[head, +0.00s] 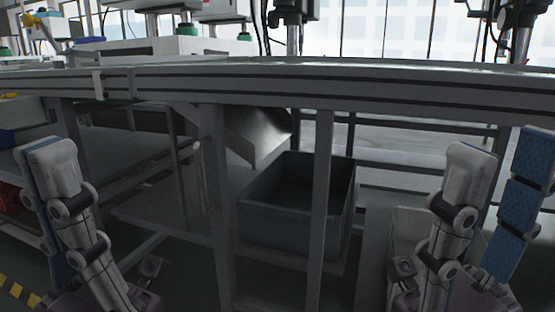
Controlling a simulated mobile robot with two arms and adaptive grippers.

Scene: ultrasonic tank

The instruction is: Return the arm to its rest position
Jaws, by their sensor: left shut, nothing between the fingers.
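My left gripper (48,160) is at the left side of the head view, pointing up, with its fingers together and nothing seen held. One grey finger with a blue pad edge shows; it largely hides the other. My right gripper (504,158) is at the right edge, also pointing up. Its grey finger and blue-padded finger stand apart with nothing between them. Both grippers appear in front of the long workbench and below its top edge.
A long grey workbench (330,92) crosses the view, with posts below it. A dark open bin (285,238) stands beneath, below a metal chute (260,135). A lower shelf (165,212) is at the left. Machines (170,45) stand on and behind the bench.

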